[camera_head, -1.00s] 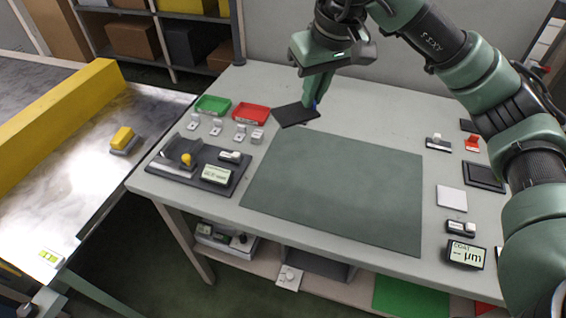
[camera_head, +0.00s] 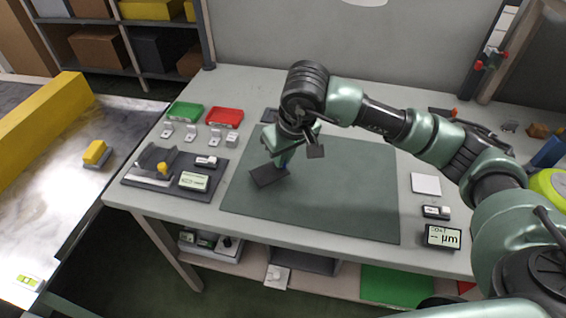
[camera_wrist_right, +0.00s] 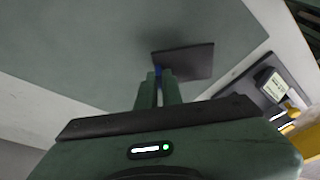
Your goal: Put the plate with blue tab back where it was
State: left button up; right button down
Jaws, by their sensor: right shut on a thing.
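The dark plate (camera_head: 268,177) with the blue tab (camera_head: 284,163) is over the left part of the green mat (camera_head: 330,190). My right gripper (camera_head: 283,159) is shut on it at the blue tab. In the right wrist view the plate (camera_wrist_right: 192,62) sticks out to one side of the fingertips (camera_wrist_right: 159,78), with the blue tab between them. I cannot tell whether the plate touches the mat. My left gripper is not in view.
A green tray (camera_head: 184,112) and a red tray (camera_head: 224,117) stand at the back left, with small grey blocks before them. A small dark square (camera_head: 269,115) lies right of the red tray. A dark fixture (camera_head: 150,181) is left of the mat.

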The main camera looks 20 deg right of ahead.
notch_tip(320, 180, down, 3)
jog(key=shift+r, duration=0.1)
jog(key=c, duration=1.6)
grip_release()
jog(key=shift+r, duration=0.1)
jog(key=v, duration=1.2)
